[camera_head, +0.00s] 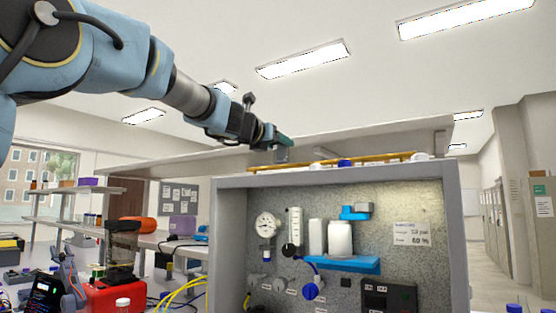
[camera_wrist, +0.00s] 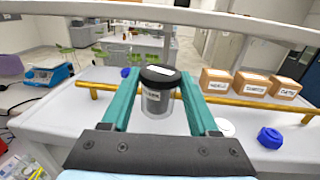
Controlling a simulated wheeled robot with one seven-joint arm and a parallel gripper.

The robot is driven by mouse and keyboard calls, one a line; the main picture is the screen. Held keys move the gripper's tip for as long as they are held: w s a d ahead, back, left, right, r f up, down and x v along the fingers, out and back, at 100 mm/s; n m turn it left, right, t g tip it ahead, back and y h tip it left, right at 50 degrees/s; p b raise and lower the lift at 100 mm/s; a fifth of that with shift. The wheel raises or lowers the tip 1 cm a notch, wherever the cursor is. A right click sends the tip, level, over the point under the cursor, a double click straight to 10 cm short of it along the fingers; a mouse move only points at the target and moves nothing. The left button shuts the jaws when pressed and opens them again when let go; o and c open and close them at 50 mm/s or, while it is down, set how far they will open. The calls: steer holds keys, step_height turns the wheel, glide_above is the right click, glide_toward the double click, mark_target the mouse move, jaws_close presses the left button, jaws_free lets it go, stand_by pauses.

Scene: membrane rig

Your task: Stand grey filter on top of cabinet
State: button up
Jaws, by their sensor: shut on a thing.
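The grey filter (camera_wrist: 157,98) is a small grey cylinder with a black lid and a pale label, upright between the teal fingers of my gripper (camera_wrist: 160,92). My gripper is shut on it. In the head view, my gripper (camera_head: 272,140) reaches over the top of the cabinet (camera_head: 336,182), with part of the grey filter (camera_head: 281,155) showing under the fingers. The cabinet's pale top (camera_wrist: 75,118) lies below the filter in the wrist view. I cannot tell whether the filter's base touches it.
A yellow pipe (camera_wrist: 245,102) runs across the cabinet top. Small labelled cardboard boxes (camera_wrist: 252,84) stand beyond it at the right. A blue cap (camera_wrist: 270,137) and a white disc (camera_wrist: 225,127) lie at the right. A grey rail (camera_wrist: 200,18) crosses above.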

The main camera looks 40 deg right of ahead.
mark_target(277, 153)
steer(key=shift+f+b, duration=0.85)
steer(key=shift+f, duration=0.7)
steer(key=shift+f, duration=0.1)
steer(key=o, duration=1.4)
steer(key=b+v, duration=0.3)
steer(key=v, duration=0.9)
